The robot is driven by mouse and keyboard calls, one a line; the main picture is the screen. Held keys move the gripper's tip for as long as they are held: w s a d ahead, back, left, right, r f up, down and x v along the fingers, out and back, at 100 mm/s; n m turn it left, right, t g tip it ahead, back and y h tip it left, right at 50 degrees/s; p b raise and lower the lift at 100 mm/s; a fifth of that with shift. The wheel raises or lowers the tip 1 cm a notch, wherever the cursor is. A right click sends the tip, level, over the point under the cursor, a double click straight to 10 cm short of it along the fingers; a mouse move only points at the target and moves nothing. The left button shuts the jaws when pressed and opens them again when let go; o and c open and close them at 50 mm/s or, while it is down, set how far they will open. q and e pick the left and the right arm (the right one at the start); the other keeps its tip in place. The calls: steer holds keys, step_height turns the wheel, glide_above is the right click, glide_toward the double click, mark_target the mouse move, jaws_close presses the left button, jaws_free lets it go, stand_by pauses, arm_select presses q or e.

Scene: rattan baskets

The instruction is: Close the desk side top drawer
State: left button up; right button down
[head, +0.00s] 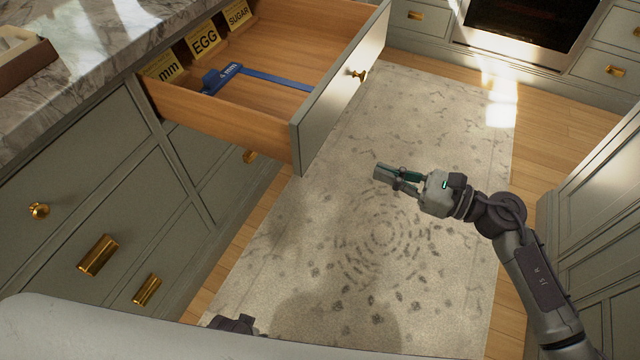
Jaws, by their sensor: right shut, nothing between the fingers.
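The top drawer (340,88) is pulled far out from the counter on the left. It has a grey-green front with a small brass knob (358,75) and a wooden inside. In it lie a blue caliper-like tool (262,79) and yellow cards marked "EGG", "SUGAR" and "mm". My right gripper (381,173) is shut and empty, above the rug, below and to the right of the drawer front and apart from it. My left gripper cannot be made out; only a small dark part shows at the bottom edge.
A marble countertop (90,50) with a brown tray (22,58) is at upper left, above closed drawers with brass handles. An oven (530,25) stands at the back. Cabinets (600,200) line the right. The patterned rug (400,270) between them is clear.

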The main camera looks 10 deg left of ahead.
mark_target(305, 146)
arm_select(q)
steer(key=s+f, duration=0.1)
steer(key=s+f+p, duration=0.1)
steer(key=s+f, duration=0.1)
steer(key=f, duration=0.1)
steer(key=shift+s+a+p, duration=0.15)
steer(key=shift+a+p, duration=0.1)
steer(key=shift+p, duration=0.15)
arm_select(e)
steer(key=x, duration=1.4)
steer(key=shift+a, duration=0.15)
